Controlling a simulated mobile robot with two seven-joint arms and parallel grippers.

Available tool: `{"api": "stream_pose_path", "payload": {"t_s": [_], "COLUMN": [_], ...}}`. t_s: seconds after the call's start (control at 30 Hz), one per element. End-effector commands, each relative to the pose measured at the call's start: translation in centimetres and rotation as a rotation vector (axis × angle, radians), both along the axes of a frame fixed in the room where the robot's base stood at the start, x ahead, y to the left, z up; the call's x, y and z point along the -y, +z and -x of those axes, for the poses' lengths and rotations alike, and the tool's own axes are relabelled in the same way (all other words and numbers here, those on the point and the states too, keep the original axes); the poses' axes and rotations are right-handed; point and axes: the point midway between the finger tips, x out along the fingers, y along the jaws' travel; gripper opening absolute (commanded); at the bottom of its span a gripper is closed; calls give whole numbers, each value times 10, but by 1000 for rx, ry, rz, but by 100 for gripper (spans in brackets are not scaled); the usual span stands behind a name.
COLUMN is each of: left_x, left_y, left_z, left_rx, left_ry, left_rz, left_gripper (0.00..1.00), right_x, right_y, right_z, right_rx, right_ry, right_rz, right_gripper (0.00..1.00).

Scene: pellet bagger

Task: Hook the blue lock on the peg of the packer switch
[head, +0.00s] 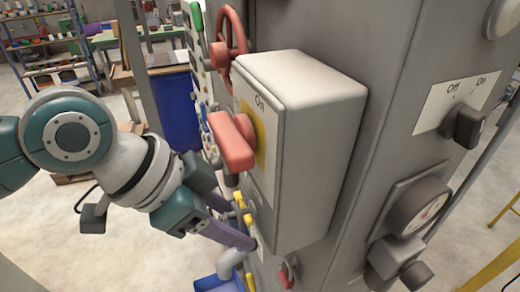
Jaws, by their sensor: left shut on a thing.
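A grey switch box (305,150) sticks out from the machine. Its left face carries a yellow plate (258,128) and a red handle (233,142), with "On" lettered near the handle. I cannot make out a peg on it. My left gripper (246,240) reaches in from the left, its purple fingers below the red handle at the box's lower left edge. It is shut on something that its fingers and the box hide. I cannot make out the blue lock. My right gripper is not in view.
A black knob (468,126) marked Off and On and a round gauge (418,207) sit on the machine's right face. A red handwheel (231,40) is behind the box. A blue bin (179,112) and shelves (46,45) stand farther back. Open floor lies at left.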

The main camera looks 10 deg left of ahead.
Motion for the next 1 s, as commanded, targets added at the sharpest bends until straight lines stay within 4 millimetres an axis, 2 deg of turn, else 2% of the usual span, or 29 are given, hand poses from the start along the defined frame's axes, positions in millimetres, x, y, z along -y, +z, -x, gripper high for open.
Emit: {"api": "stream_pose_path", "payload": {"t_s": [0.3, 0.33, 0.63, 1.0], "left_x": [0, 0, 0, -3], "left_y": [0, 0, 0, 4], "left_z": [0, 0, 0, 2], "left_rx": [1, 1, 0, 1], "left_ry": [0, 0, 0, -1], "left_rz": [1, 1, 0, 1], "left_gripper": [0, 53, 86, 86], "right_x": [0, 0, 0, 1], "right_y": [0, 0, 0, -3], "right_z": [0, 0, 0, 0], "right_rx": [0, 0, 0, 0], "right_ry": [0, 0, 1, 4], "right_rz": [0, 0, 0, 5], "right_gripper": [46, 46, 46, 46]}}
